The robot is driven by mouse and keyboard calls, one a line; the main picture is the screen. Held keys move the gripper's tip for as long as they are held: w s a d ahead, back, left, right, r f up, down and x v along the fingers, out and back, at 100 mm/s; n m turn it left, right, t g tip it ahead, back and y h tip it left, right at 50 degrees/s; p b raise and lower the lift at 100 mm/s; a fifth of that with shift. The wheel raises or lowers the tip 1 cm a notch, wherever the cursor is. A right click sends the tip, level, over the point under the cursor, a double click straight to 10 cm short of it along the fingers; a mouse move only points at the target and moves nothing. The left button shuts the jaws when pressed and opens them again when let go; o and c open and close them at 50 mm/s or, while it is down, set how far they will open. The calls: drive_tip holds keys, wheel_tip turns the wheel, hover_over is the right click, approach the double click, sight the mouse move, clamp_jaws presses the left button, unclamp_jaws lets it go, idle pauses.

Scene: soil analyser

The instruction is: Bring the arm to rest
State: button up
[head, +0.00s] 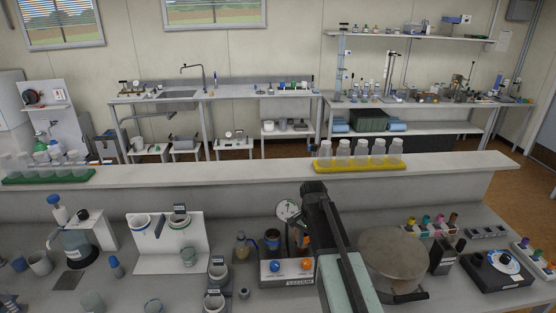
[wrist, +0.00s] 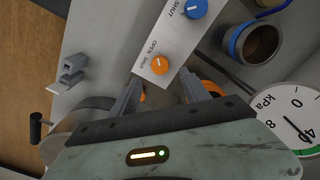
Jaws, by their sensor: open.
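My arm (head: 328,240) reaches forward over the bench, its dark link rising from the lower middle of the head view. My gripper (wrist: 160,92) shows in the wrist view with its two fingers apart and nothing clearly held. Orange parts show beside both fingers, partly hidden by them. Beyond the fingers is the vacuum box (head: 287,268) with a blue knob (wrist: 195,8) and an orange knob (wrist: 160,64), marked open and shut. In the head view the fingertips are hidden behind my arm.
A pressure gauge (head: 288,210) and a dark cup (head: 272,239) stand close by my arm on the left. A round lidded vessel (head: 392,255) is close on its right. A raised ledge (head: 240,172) with a yellow bottle rack (head: 360,166) lies behind.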

drive_tip(key=s+f+n+b, duration=0.3)
drive_tip(key=s+n, duration=0.6)
drive_tip(key=s, duration=0.5)
drive_tip(key=shift+s+f, duration=0.35)
drive_tip(key=shift+s, duration=0.05)
